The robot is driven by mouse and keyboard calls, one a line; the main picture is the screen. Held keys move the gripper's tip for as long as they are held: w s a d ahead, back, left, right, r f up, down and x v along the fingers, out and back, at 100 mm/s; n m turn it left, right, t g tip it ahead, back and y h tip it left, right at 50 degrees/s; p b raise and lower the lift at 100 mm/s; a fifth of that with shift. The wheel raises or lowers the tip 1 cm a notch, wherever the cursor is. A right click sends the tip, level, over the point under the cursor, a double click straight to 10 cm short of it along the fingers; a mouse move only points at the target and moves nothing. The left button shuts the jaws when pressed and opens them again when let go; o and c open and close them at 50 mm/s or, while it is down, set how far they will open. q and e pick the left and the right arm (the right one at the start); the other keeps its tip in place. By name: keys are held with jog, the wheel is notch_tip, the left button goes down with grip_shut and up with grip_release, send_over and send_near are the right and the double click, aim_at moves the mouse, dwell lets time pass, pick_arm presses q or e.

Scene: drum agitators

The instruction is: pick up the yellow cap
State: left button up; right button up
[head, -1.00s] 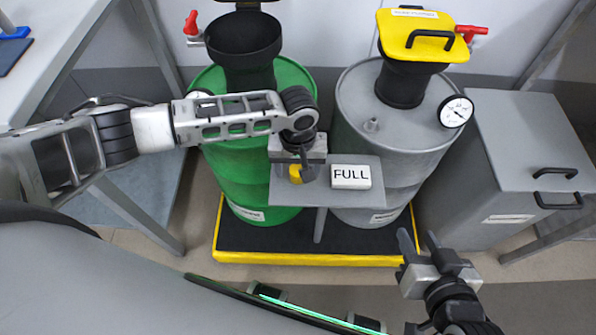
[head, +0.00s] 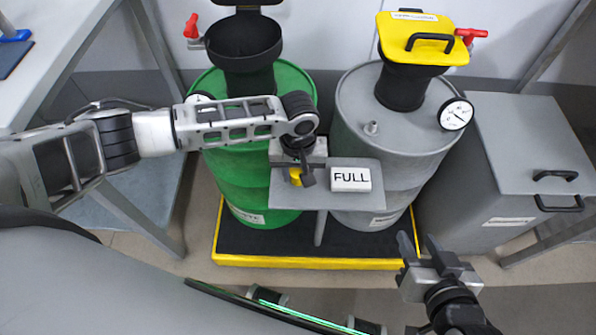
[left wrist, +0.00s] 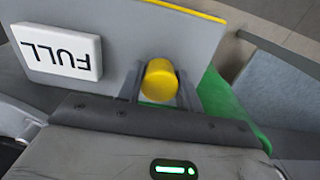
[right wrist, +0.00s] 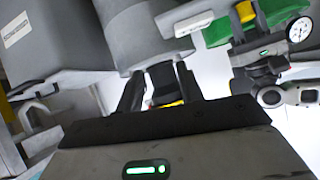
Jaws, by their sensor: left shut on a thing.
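The yellow cap (head: 296,176) is at the left part of a small grey shelf in front of the drums. My left gripper (head: 299,178) comes down over it and is shut on it. In the left wrist view the cap (left wrist: 160,82) sits between the two fingers, one on each side. I cannot tell whether its underside touches the shelf. The cap also shows between the fingers at the top of the right wrist view (right wrist: 245,12). My right gripper (head: 418,243) is open and empty, low and right of the shelf.
A white FULL block (head: 350,179) lies on the grey shelf (head: 335,199), right of the cap. Behind stand a green drum (head: 240,178) with an open black funnel (head: 243,42) and a grey drum (head: 385,150) with a yellow lid (head: 420,30). A grey cabinet (head: 525,150) is at right.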

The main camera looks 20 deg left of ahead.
pick_arm(q)
notch_tip(320, 180, up, 3)
jog(key=shift+f+p, duration=0.15)
jog(key=shift+p, duration=0.2)
jog(key=s+d+r+p, duration=0.1)
jog(key=s+d+r, duration=0.4)
jog(key=d+r, duration=0.4)
jog(key=d, duration=0.4)
jog(key=shift+r+p, duration=0.3)
jog(key=shift+p, duration=0.05)
pick_arm(e)
jog(key=shift+w+d+r, duration=0.1)
jog(key=shift+d+r, duration=0.05)
jog(key=shift+r, duration=0.45)
